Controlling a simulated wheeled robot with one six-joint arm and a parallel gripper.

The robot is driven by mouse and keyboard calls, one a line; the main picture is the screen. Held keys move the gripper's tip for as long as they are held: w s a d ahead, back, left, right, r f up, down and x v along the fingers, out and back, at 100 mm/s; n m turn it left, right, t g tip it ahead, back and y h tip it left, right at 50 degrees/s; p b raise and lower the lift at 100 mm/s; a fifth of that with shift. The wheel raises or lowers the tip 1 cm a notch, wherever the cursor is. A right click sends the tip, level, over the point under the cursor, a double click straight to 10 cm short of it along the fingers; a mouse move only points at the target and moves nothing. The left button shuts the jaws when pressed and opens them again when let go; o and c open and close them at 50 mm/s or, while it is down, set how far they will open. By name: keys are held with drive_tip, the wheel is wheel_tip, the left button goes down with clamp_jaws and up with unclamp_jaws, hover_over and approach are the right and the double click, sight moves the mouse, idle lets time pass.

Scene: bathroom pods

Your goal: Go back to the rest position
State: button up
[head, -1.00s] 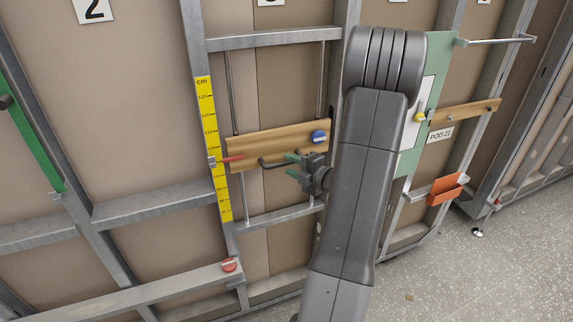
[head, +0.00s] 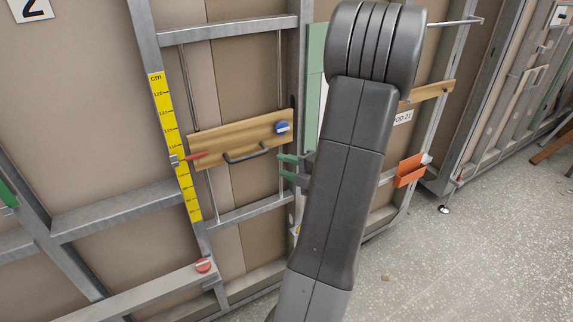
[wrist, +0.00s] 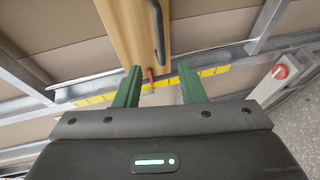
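My gripper (head: 290,168) shows in the head view with green fingers pointing left, partly hidden behind my own arm. In the wrist view its two green fingers (wrist: 157,88) stand well apart with nothing between them. A wooden board (head: 232,140) with a dark handle (head: 247,156), a blue knob (head: 282,127) and a red lever (head: 193,159) lies to the left of the gripper. The board (wrist: 133,28) and its handle (wrist: 157,25) also show ahead of the fingers in the wrist view. The gripper appears clear of the handle.
A yellow measuring strip (head: 174,145) runs up a metal post left of the board. A red round knob (head: 204,265) sits on a lower rail. An orange holder (head: 410,170) is on the frame right of my arm. Speckled floor (head: 460,265) is open at lower right.

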sight(251, 158)
drive_tip(key=shift+a, duration=0.1)
drive_tip(key=x, duration=0.9)
drive_tip(key=f+x, duration=0.1)
drive_tip(key=x, duration=0.4)
drive_tip(key=shift+p, duration=0.4)
drive_tip(key=shift+s+f, duration=0.1)
drive_tip(key=shift+f, duration=0.1)
